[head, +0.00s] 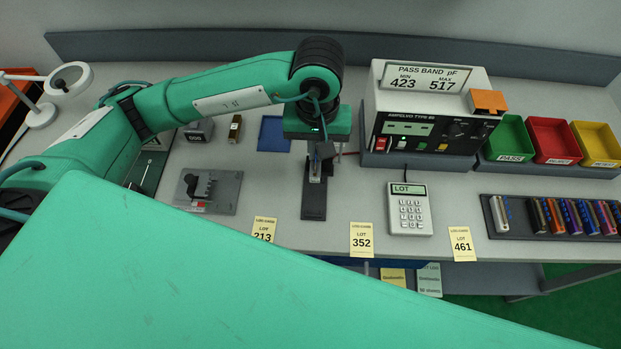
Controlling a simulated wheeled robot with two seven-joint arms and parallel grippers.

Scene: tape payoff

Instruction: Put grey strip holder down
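My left gripper (316,172) points down over the bench, left of the tester. It appears shut on the upright part of the grey strip holder (314,200), a long narrow dark grey piece below and in front of the fingers. The fingertips are small and partly hidden by the wrist. I cannot tell whether the holder's underside touches the bench. My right gripper is not in view.
A grey fixture plate (225,192) with a black clamp lies to the left. A blue square (273,134) lies behind. The tester (425,115), a keypad (409,210) and a dark strip rack (520,234) stand to the right. Yellow lot cards (361,240) line the front edge.

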